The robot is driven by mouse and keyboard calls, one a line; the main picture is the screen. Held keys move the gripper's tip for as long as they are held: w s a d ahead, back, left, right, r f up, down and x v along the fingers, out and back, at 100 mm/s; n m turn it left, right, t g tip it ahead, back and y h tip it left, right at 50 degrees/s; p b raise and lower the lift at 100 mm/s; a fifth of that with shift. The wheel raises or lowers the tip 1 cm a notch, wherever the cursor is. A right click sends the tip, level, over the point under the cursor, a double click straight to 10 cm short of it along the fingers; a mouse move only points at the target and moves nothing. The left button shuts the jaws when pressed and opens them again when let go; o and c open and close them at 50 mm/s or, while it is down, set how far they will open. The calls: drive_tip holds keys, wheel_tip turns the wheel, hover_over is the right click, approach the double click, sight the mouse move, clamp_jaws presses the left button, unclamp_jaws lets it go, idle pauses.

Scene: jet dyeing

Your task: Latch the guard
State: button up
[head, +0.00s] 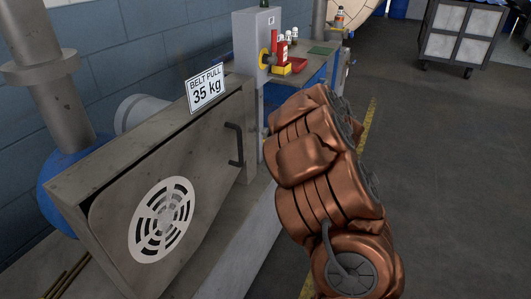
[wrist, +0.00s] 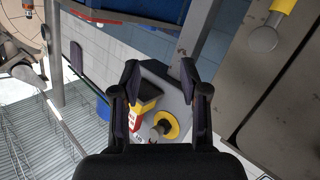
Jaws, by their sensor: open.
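The guard (head: 110,222) is a worn grey-brown metal panel with a pale round vent (head: 162,222) and a dark bar handle (head: 234,145) near its right edge. A dark gap shows along its upper edge; I cannot tell whether it is fully shut. In the wrist view, a brown-grey metal surface fills the right side, with a yellow piece ending in a round grey knob (wrist: 263,39) at the top; I cannot tell whether this is the latch. My gripper (wrist: 160,78) is open, with nothing between its fingers. In the head view my copper arm hides it.
A "BELT PULL 35 kg" sign (head: 206,90) stands above the guard. A wheeled cart (head: 462,35) stands far right. Floor to the right is clear.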

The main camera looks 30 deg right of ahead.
drive_tip(key=s+a+f+n+t+y+b, duration=0.1)
drive_tip(key=a+f+y+b, duration=0.15)
drive_tip(key=f+y, duration=0.3)
drive_tip(key=s+a+f+n+y+b, duration=0.1)
drive_tip(key=a+f+y+b, duration=0.1)
drive_tip(key=a+f+y, duration=0.3)
drive_tip(key=shift+h, duration=0.75)
drive_tip(key=x, duration=0.4)
drive_tip(key=f+x, duration=0.1)
drive_tip(key=x, duration=0.1)
drive_tip(key=shift+w+d, duration=0.3)
drive_tip(key=shift+w, duration=0.05)
clamp_jaws()
